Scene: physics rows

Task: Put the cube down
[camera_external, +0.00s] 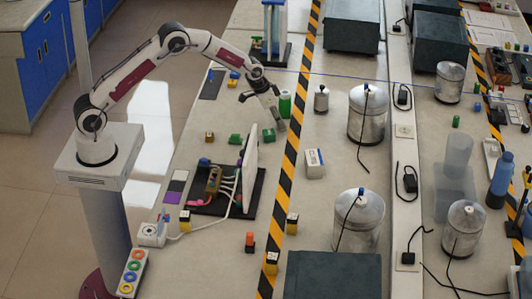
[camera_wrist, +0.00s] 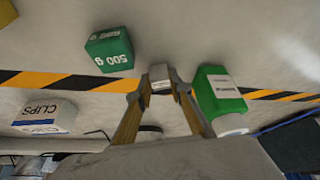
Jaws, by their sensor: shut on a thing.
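My gripper (camera_external: 276,118) is at the end of my arm, above the bench and next to a green bottle (camera_external: 284,104). In the wrist view, its fingertips (camera_wrist: 160,84) are closed on a small greyish cube (camera_wrist: 160,72). The fingers hide most of the cube, and I cannot make it out in the external view. I cannot tell whether it touches the bench.
The green bottle (camera_wrist: 218,92) stands close right of the fingers in the wrist view. A green 500 g block (camera_wrist: 110,50) is to their left. A CLIPS box (camera_wrist: 45,117) lies beyond a yellow-black stripe (camera_external: 291,150). A board (camera_external: 248,165) with wires stands nearer.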

